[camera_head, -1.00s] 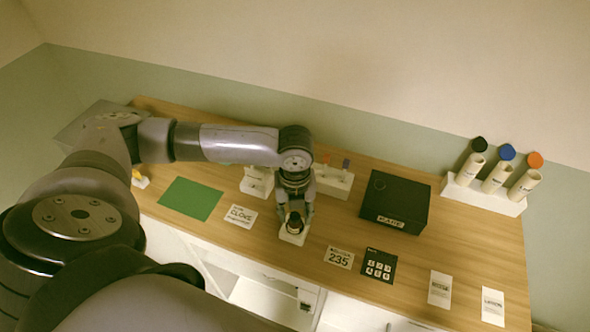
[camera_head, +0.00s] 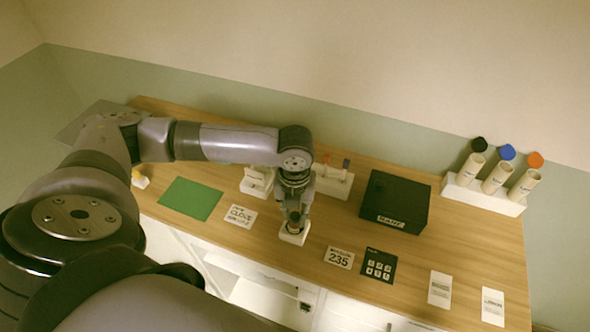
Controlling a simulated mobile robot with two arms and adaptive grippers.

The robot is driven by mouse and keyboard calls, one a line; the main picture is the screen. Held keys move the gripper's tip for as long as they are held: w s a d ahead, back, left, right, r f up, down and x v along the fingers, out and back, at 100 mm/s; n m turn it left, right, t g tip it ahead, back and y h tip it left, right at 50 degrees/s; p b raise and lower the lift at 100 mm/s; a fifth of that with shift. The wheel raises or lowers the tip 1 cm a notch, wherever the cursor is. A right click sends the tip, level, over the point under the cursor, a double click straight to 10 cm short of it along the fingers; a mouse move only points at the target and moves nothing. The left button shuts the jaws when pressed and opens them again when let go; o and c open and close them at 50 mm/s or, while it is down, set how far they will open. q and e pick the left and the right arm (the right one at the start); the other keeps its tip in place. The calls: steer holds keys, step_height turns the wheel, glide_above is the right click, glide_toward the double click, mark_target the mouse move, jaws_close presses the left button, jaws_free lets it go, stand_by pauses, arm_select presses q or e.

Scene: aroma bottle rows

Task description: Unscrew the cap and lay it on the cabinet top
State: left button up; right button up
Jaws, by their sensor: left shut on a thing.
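My left gripper (camera_head: 295,218) points down over a small white block-like holder (camera_head: 292,238) near the front edge of the wooden cabinet top (camera_head: 250,262). It is shut on a dark, small round thing that looks like the cap (camera_head: 294,227), just above or at the holder. The bottle under the cap is mostly hidden by the gripper, so I cannot tell whether cap and bottle are apart. My right gripper is not in view.
A black box (camera_head: 395,203) stands right of my gripper. White stands (camera_head: 333,184) with small items are behind it. A rack (camera_head: 483,196) with tubes and coloured caps is at the back right. A green mat (camera_head: 190,198) lies bare at left. Several cards lie along the front.

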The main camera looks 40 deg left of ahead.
arm_select(q)
jaws_close()
steer(key=n, duration=1.3)
steer(key=shift+n, duration=0.3)
steer(key=n, duration=0.4)
steer(key=shift+n, duration=0.4)
steer(key=o, duration=0.9)
jaws_free()
